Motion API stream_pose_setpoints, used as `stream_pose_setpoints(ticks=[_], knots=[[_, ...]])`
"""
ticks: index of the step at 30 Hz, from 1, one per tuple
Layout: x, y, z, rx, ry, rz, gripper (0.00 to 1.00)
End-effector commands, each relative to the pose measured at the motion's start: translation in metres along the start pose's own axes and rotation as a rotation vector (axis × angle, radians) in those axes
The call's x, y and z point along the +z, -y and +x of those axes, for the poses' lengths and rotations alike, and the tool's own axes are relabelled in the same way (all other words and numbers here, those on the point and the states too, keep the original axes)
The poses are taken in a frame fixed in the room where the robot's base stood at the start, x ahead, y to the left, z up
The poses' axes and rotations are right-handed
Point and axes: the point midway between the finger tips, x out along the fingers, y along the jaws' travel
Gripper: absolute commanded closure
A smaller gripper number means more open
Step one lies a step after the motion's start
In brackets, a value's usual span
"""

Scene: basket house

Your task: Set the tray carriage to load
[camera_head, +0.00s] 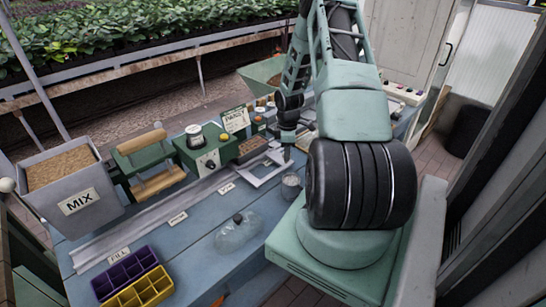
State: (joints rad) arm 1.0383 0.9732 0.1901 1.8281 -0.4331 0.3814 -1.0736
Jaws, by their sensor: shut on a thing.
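The tray carriage (264,181) is a pale grey open frame at the right end of a long grey rail (145,222) on the blue bench. My gripper (287,151) points down at the carriage's right-hand side and is shut on a part of it. The fingertips are small and dark here, so the exact gripped part cannot be made out. Small white labels lie along the rail: one reads FILL (118,254) at the near left, one is midway (177,218), and one is beside the carriage (227,188). The latter two are too small to read surely.
A MIX hopper (95,218), a roller unit (150,160) and a green box with a dial (203,150) line the rail's far side. Purple (125,272) and yellow (143,292) cell trays, a clear dome (238,236) and a metal cup (291,186) stand on the near side.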

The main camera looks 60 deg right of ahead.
Motion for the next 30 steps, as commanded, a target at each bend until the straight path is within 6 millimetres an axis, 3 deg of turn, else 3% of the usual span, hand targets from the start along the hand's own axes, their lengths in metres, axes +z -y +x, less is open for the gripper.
stream_pose_setpoints(ticks=[3, 10, 26, 27, 28, 30], knots=[[0.017, -0.017, -0.001, 0.003, 0.0, 0.003, 1.0], [0.035, -0.035, -0.001, 0.003, 0.0, 0.001, 1.0], [0.042, -0.043, -0.001, 0.007, 0.002, 0.001, 1.0], [0.042, -0.043, -0.001, 0.008, 0.002, 0.001, 0.59], [0.042, -0.043, -0.001, 0.008, 0.002, 0.001, 0.5], [0.041, -0.042, -0.001, 0.006, 0.002, 0.0, 0.48]])
